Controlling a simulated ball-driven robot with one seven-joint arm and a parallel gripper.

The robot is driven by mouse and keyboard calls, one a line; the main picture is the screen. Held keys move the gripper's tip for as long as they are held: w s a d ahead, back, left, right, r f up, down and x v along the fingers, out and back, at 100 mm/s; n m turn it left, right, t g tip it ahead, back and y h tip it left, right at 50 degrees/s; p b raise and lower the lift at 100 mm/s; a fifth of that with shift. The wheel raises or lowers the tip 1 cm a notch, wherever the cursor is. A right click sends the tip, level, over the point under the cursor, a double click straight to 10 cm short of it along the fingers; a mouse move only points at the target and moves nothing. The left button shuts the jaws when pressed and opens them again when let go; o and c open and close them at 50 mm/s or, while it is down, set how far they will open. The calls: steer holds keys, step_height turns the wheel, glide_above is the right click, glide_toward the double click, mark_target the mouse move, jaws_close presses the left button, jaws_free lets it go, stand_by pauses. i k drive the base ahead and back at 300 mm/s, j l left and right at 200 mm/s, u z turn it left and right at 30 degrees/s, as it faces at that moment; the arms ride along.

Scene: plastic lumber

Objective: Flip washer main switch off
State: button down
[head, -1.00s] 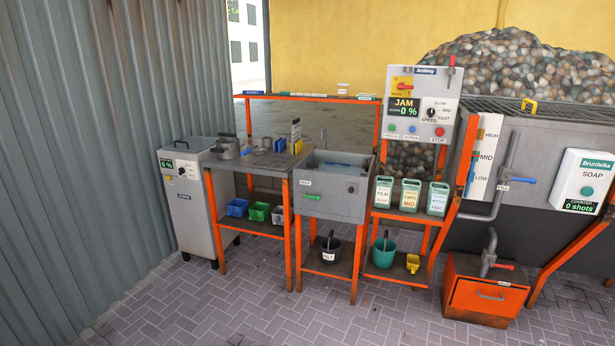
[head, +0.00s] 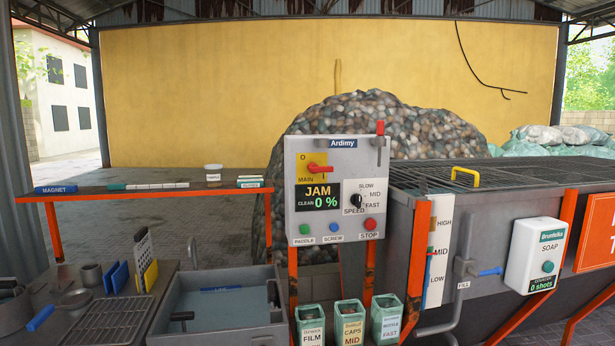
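The grey Ardimy control panel (head: 335,188) stands near the middle of the head view. Its main switch (head: 317,169) is a red handle on a yellow plate at the upper left of the panel; the handle lies about sideways, pointing right. An "O" mark is above it and the label "MAIN" is below it. The display (head: 317,197) under it reads "JAM" and "CLEAN 0 %". A speed knob, three buttons and a red-topped lever (head: 380,137) are also on the panel. My gripper is not in view.
A grey sink (head: 221,310) and a worktop with tools (head: 90,300) stand at the lower left. Labelled bins (head: 352,322) stand below the panel. The washer tank (head: 500,215) with a soap dispenser (head: 534,257) is at right. A shelf (head: 130,192) runs behind the sink.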

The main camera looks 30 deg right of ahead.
mark_target(313, 168)
steer(key=i+j+z, duration=0.15)
steer(key=i, duration=0.7)
